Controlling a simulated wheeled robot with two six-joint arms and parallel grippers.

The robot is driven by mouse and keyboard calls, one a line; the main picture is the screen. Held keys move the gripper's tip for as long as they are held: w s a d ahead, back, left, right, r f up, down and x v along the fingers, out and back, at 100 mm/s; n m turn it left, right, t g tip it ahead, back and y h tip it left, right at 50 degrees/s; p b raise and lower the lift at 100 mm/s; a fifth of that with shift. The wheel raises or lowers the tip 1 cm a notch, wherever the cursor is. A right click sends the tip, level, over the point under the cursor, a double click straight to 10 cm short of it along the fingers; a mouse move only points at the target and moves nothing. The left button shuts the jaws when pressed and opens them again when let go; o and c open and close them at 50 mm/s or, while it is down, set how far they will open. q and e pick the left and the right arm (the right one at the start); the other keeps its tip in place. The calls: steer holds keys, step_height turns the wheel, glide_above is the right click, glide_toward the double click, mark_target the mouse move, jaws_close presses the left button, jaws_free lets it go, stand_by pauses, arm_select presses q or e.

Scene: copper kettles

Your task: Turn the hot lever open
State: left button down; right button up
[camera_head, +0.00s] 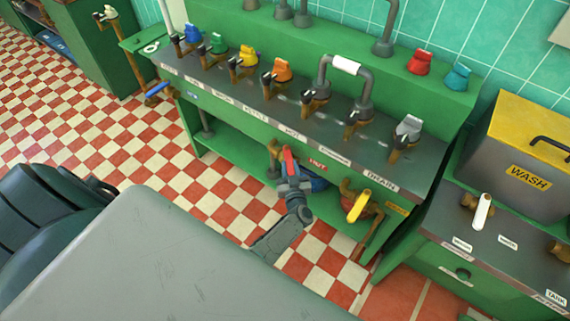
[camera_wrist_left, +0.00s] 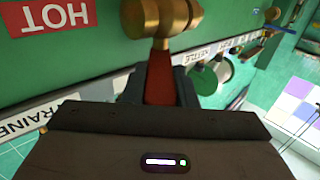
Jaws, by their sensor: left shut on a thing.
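The red hot lever (camera_head: 288,158) is on a brass valve at the front of the green counter, beside a red HOT label (camera_head: 318,166). In the wrist view the red lever (camera_wrist_left: 158,82) runs from the brass valve body (camera_wrist_left: 160,20) straight in between my jaws. The HOT sign (camera_wrist_left: 42,19) is upside down there. My left gripper (camera_head: 293,183) is shut on the lever, a finger on each side. The jaws hide the lever's outer end. My right gripper is in neither view.
A yellow lever (camera_head: 359,205) on another valve sits to the right, under the counter edge. Several brass taps line the grey countertop (camera_head: 270,115). A blue lever (camera_head: 158,90) is at the left end. Checkered floor (camera_head: 130,140) is open at left.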

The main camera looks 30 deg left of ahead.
arm_select(q)
steer(key=shift+w+d+n+g+y+b, duration=0.35)
steer(key=shift+w+n+g+y+b, duration=0.1)
steer(key=shift+n+g+y+b, duration=0.45)
steer(key=shift+w+d+n+g+y+b, duration=0.45)
steer(key=shift+n+g+y+b, duration=0.2)
steer(key=shift+g, duration=0.4)
steer(key=shift+w+d+n+g+y+b, duration=0.3)
steer(key=shift+w+n+g+y+b, duration=0.15)
steer(key=shift+n+g+y+b, duration=0.4)
steer(key=shift+g, duration=0.3)
steer(key=c, duration=1.2)
jaws_free()
steer(key=shift+o, duration=0.2)
